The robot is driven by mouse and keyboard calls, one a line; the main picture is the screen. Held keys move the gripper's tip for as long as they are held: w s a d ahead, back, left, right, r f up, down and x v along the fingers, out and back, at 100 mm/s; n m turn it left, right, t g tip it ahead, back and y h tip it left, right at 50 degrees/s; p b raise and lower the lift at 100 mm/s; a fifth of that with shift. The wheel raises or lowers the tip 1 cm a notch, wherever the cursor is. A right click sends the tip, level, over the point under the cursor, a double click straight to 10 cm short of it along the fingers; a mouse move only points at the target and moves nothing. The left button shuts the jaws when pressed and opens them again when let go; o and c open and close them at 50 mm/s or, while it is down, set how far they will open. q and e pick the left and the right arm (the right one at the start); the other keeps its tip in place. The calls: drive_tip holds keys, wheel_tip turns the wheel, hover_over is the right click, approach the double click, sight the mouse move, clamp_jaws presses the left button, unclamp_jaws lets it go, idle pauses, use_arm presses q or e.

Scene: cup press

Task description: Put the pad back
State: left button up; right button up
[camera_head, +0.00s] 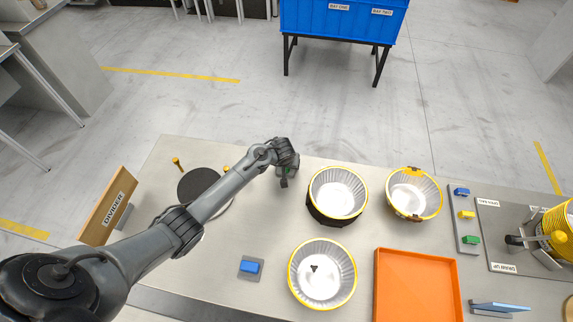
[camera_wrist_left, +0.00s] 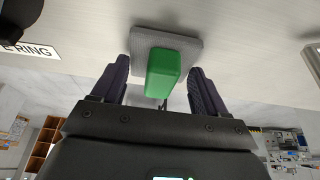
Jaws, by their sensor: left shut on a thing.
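My left gripper (camera_head: 285,178) is over the back of the table, left of the foil cups. It is shut on the green handle (camera_wrist_left: 163,73) of a grey pad (camera_wrist_left: 190,45), seen between the fingers in the left wrist view. In the head view the arm mostly hides this pad; only a little green shows. A similar grey pad with a blue handle (camera_head: 250,267) lies on the table front. My right gripper is not in view.
Yellow-rimmed foil cups (camera_head: 322,274) stand mid-table; one has a dark band (camera_head: 333,214). An orange tray (camera_head: 417,286), a strip with blue, yellow and green blocks (camera_head: 466,240) and a yellow stack (camera_head: 559,232) are right. A dark disc (camera_head: 190,184) and divider board (camera_head: 107,206) are left.

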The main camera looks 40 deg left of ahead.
use_arm(q)
drive_tip(key=shift+f, duration=0.1)
drive_tip(key=o, duration=0.9)
drive_tip(key=shift+o, duration=0.2)
drive_tip(key=shift+d+r, duration=0.1)
drive_tip(key=shift+r, duration=0.4)
drive_tip(key=p+v, duration=0.4)
drive_tip(key=v, duration=0.6)
drive_tip(key=s+d+r+m, duration=0.1)
drive_tip(key=s+d, duration=0.3)
drive_tip(key=s, duration=0.5)
drive_tip(key=s+d+r+m+h, duration=0.1)
drive_tip(key=s+d+m, duration=0.3)
drive_tip(key=s, duration=0.6)
drive_tip(key=s+d+r+m+h, duration=0.1)
drive_tip(key=s+d, duration=0.4)
drive_tip(key=s, duration=0.5)
drive_tip(key=shift+d+r+m, duration=0.35)
drive_tip(key=shift+r+m, duration=0.5)
drive_tip(key=shift+m, duration=0.05)
